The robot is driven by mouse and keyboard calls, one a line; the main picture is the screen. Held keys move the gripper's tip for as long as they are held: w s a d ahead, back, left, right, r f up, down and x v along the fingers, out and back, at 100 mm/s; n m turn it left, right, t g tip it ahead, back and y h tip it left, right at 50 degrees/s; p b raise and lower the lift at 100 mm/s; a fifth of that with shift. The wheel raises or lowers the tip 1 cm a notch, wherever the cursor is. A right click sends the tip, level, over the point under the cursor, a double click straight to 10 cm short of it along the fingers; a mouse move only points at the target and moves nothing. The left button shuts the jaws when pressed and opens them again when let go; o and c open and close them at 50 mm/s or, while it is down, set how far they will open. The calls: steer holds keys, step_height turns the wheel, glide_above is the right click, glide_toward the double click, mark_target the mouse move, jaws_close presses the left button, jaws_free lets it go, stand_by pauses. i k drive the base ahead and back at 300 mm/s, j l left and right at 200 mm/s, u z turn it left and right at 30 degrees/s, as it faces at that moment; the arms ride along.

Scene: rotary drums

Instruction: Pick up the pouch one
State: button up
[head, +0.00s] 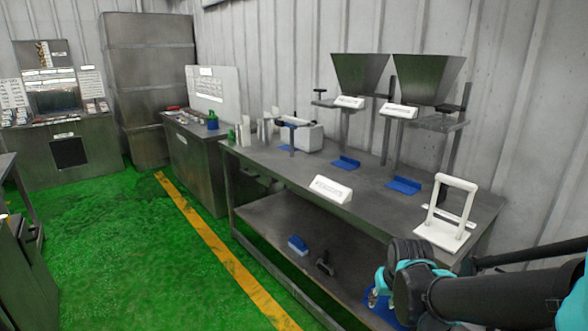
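I cannot pick out a pouch for certain. Pale upright packets (262,131) stand at the far left end of the long steel table (285,168); they are too small to tell whether they are pouches. My gripper (377,292) is at the lower right, beside the front edge of the table and well apart from the packets. Its dark and teal parts overlap, so its fingers are hard to make out. A blue item (384,309) shows partly behind it, over the lower shelf.
Two metal hoppers (428,79) stand at the table's back. A white frame stand (443,232) is at its near end, close to my arm. The lower shelf (270,222) holds a blue-and-white item (298,245). The green floor (120,250) is clear on the left.

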mark_target(243, 129)
steer(key=i+j+u, duration=0.1)
steer(key=i+j, duration=0.7)
steer(key=i+j+u, duration=0.1)
steer(key=i+j, duration=0.6)
steer(key=i, duration=0.1)
